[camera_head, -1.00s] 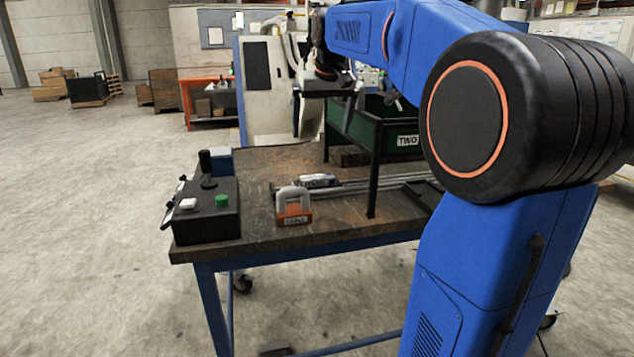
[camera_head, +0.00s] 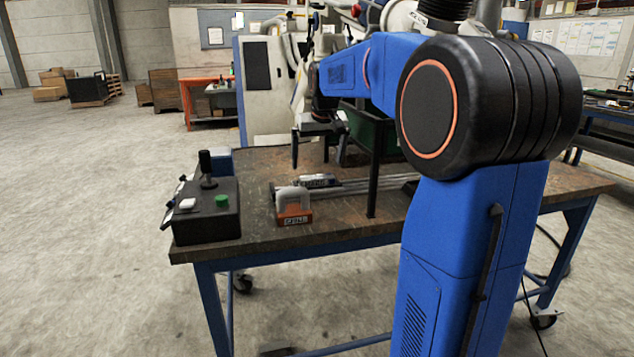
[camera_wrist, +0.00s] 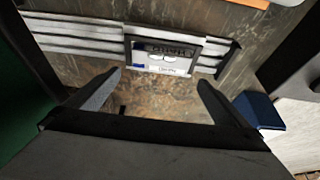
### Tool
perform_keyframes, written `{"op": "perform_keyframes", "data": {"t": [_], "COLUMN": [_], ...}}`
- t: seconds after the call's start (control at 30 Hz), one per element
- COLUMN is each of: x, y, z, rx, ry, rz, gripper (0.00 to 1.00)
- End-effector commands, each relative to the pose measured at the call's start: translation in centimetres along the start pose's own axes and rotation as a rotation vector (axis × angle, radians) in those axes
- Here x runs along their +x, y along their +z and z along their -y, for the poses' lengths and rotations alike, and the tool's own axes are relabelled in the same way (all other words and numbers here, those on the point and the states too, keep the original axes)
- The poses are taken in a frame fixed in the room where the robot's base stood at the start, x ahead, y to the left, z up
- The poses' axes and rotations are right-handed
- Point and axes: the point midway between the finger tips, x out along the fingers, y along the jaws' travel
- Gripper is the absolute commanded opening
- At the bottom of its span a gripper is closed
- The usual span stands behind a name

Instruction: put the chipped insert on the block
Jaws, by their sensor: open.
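My gripper (camera_head: 318,152) is open and points down above the back of the work table. In the wrist view my gripper (camera_wrist: 158,82) has its two fingers wide apart with nothing between them. A dark labelled block (camera_head: 318,181) sits at the metal rails; in the wrist view the block (camera_wrist: 165,57) lies just beyond the fingertips, with a white label and small pale shapes on top. I cannot tell for certain which of these shapes is the chipped insert. The fingers do not appear to touch the block.
A grey and orange labelled piece (camera_head: 294,207) stands at the table's front. A black control box (camera_head: 207,222) with a joystick and green button is at the left. A blue box (camera_wrist: 258,112) lies beside the right finger. A green bin (camera_head: 378,137) and dark post (camera_head: 375,170) stand right.

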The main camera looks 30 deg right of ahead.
Motion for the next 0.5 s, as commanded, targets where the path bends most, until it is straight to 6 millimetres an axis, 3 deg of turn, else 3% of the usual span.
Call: {"op": "perform_keyframes", "data": {"t": [0.5], "x": [5.1], "y": [1.1], "z": [-0.1], "rx": [0.000], "ry": [0.000], "rz": [0.001], "gripper": [1.00]}}
